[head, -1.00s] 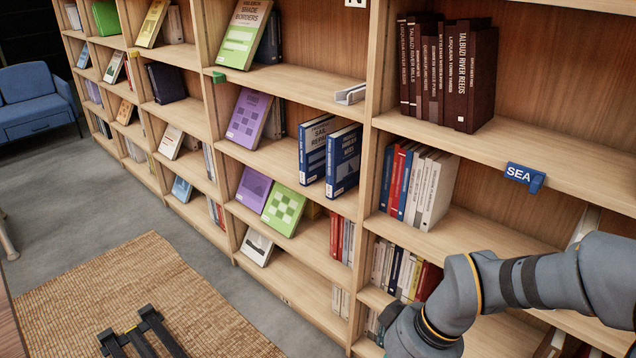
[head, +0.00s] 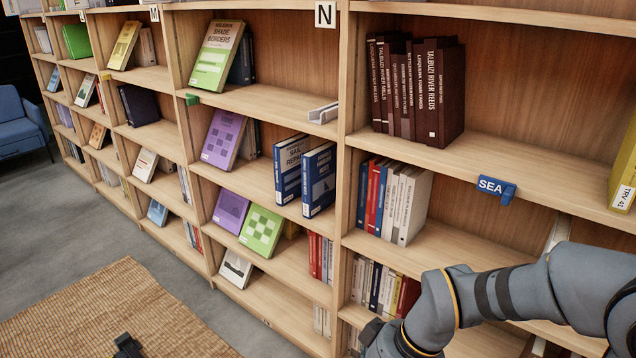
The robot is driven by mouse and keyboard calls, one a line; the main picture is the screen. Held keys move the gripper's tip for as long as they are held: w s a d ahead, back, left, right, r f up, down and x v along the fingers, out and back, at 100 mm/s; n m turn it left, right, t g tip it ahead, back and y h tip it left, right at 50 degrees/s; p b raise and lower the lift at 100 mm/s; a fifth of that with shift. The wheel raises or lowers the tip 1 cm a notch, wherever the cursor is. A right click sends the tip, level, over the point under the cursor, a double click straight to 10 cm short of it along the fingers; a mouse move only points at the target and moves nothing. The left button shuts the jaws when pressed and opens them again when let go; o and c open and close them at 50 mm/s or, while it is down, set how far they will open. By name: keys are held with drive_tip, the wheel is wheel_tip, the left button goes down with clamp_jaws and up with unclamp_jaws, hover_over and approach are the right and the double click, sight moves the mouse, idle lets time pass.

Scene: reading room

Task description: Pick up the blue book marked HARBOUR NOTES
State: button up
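Two blue books with white print stand side by side at the front of a middle shelf. The left blue book (head: 290,168) seems to read SAIL REPAIR. The right blue book (head: 319,180) has a title too small to read, so I cannot confirm HARBOUR NOTES. Blue spines (head: 368,193) also stand in the bay to their right, titles unreadable. My arm reaches in from the lower right and leaves the frame at the bottom, well below the blue books. A dark tip at the lower left edge may be part of my gripper (head: 127,346); its fingers are mostly cut off.
A wooden bookcase (head: 255,97) fills the view, with upright dividers between bays. A blue SEA sign (head: 496,188) sticks out from a shelf edge at right. A metal bookend (head: 323,113) sits above the blue books. Left are open floor, a woven mat (head: 95,315) and a blue chair (head: 20,125).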

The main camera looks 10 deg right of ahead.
drive_tip(key=o, duration=1.3)
drive_tip(key=shift+o, duration=0.2)
